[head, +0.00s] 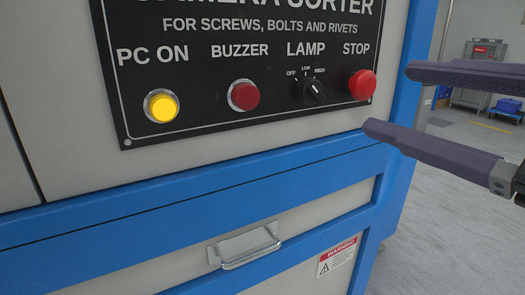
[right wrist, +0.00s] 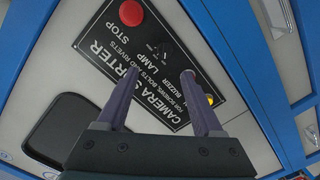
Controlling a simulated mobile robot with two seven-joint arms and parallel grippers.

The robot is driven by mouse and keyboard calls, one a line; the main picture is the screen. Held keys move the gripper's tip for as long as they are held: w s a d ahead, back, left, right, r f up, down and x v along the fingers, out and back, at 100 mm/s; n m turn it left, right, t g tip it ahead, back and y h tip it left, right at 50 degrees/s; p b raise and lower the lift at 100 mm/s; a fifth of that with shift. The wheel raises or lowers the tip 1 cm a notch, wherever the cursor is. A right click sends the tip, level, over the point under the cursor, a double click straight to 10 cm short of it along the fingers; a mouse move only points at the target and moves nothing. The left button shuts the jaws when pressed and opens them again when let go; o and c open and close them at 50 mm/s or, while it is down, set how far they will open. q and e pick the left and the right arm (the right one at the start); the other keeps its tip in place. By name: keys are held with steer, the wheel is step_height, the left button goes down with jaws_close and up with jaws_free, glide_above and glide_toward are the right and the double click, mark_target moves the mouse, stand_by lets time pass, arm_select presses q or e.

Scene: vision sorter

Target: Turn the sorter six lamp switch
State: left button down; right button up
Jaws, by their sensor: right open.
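The black lamp switch (head: 310,92) is a round knob on the sorter's dark panel (head: 215,95), under the word LAMP, with OFF, LOW and HIGH marked around it. I cannot tell surely which mark it points at. In the right wrist view the lamp switch (right wrist: 166,47) shows beyond and between the fingertips. My right gripper (head: 389,100) is open and empty at the right of the head view, to the right of the switch and apart from it. Its fingers also show open in the right wrist view (right wrist: 160,77). My left gripper is out of view.
The red stop button (head: 362,85) sits right of the switch, nearest my right gripper. The red buzzer button (head: 243,95) and lit yellow PC ON button (head: 161,106) are to the left. A drawer handle (head: 245,248) sticks out below. Open floor (head: 455,200) lies at the right.

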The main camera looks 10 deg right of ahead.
mark_target(317, 91)
steer(key=shift+n+t+y, duration=0.3)
steer(key=x, duration=0.3)
steer(key=f+b+x, duration=0.1)
steer(key=x, duration=0.3)
steer(key=b+x, duration=0.1)
steer(key=x, duration=0.2)
steer(key=shift+w+a+f, duration=0.15)
steer(key=shift+w+a, duration=0.1)
steer(key=shift+a, duration=0.1)
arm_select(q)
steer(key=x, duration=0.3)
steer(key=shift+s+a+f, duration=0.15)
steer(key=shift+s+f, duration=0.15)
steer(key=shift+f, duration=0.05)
arm_select(e)
jaws_close()
